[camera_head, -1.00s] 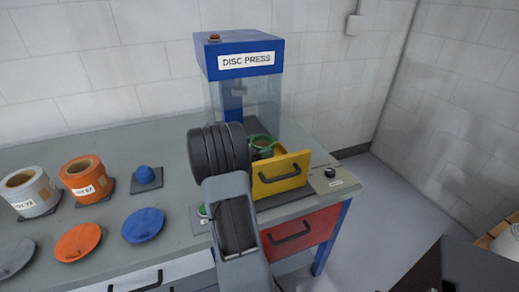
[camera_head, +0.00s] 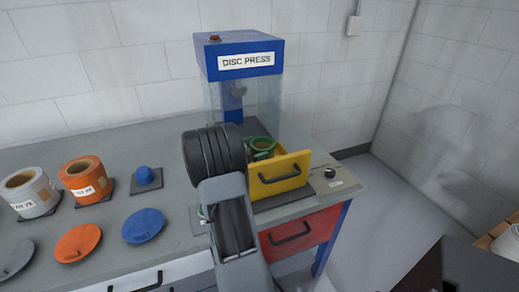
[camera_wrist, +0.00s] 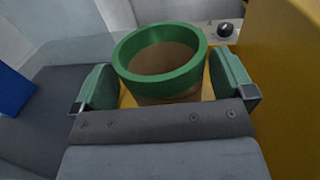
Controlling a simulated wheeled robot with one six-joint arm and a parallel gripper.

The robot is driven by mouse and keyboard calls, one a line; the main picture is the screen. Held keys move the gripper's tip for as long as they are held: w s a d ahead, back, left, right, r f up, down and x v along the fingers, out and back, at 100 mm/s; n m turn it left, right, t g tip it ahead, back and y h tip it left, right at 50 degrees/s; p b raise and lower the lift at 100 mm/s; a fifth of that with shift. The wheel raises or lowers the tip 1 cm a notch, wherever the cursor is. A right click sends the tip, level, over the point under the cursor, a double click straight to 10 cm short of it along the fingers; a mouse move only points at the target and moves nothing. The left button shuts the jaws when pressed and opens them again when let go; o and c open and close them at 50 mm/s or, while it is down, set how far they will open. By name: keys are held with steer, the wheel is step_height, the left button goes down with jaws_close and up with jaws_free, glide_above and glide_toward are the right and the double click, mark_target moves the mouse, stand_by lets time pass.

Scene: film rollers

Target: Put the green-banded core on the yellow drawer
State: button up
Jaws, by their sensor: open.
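The green-banded core (camera_head: 262,143) is a brown tube with a green ring round its top. It stands inside the open yellow drawer (camera_head: 280,173) of the disc press. In the wrist view the core (camera_wrist: 168,88) is upright between the two green-padded fingers of my gripper (camera_wrist: 165,85), with yellow drawer surface (camera_wrist: 285,85) beneath and to the right. My gripper is open, one finger on each side of the core. A small gap shows on each side near the ring. In the head view my dark wrist hides most of the gripper.
The blue disc press (camera_head: 240,58) stands behind the drawer, with a black knob (camera_head: 330,173) to the right. A red drawer (camera_head: 300,235) is below.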

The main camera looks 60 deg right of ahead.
steer(key=v, duration=1)
steer(key=shift+a, duration=0.1)
